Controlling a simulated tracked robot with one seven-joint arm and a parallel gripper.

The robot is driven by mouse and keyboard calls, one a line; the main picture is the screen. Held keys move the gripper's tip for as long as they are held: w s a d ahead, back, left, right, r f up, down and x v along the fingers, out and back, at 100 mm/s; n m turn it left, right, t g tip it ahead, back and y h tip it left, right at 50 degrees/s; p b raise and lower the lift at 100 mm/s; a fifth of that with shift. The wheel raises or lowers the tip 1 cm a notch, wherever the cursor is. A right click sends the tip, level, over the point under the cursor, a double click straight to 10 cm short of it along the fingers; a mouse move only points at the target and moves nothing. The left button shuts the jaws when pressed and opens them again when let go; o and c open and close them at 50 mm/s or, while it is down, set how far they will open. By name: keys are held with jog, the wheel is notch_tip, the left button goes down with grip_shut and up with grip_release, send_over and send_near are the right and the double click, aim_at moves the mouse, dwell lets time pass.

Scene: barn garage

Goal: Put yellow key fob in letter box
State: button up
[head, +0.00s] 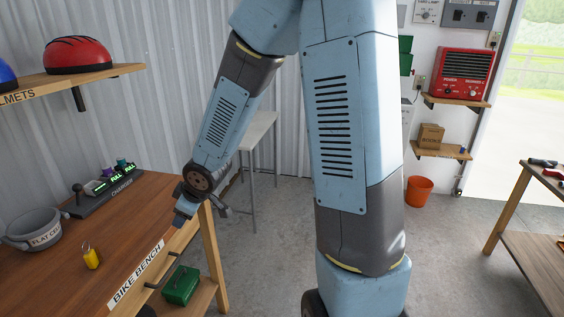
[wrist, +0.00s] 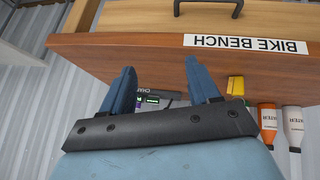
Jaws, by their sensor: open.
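The yellow key fob (head: 92,259) with a small ring lies on the wooden bike bench (head: 140,195) in the head view, near its front edge. A yellow block (wrist: 236,86) shows right of the fingers in the wrist view; I cannot tell if it is the fob. My gripper (head: 179,223) is at the bench's front edge, right of the fob and apart from it. In the wrist view my gripper (wrist: 160,66) has its two blue fingers spread with nothing held between them. I cannot make out a letter box in either view.
A grey bowl (head: 35,229) and a charger (head: 105,187) stand on the bench. A green box (head: 181,286) sits on the shelf below. A helmet shelf (head: 110,74) hangs above. Orange (wrist: 268,122) and white (wrist: 293,126) bottles show in the wrist view. The middle of the bench top is clear.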

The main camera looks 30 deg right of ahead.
jog(key=s+d+r+m+h, duration=0.2)
jog(key=s+d+r+m, duration=0.2)
jog(key=s+d+r, duration=0.3)
jog(key=s+d+r+m+h, duration=0.3)
jog(key=s+d+r, duration=0.4)
jog(key=r, duration=0.4)
jog(key=shift+d+m, duration=0.5)
jog(key=shift+m, duration=0.3)
jog(key=s+d+r, duration=0.1)
jog(key=s, duration=0.1)
jog(key=s+r+m, duration=0.1)
jog(key=s, duration=0.2)
jog(key=s+d+r+m+y, duration=0.1)
jog(key=s, duration=0.2)
jog(key=shift+s+d+r+g, duration=0.2)
jog(key=shift+s+d+g, duration=0.05)
jog(key=shift+d+g, duration=0.1)
jog(key=shift+c, duration=0.2)
jog(key=shift+s, duration=0.2)
jog(key=shift+c, duration=1.1)
jog(key=shift+c, duration=0.4)
jog(key=shift+a, duration=0.15)
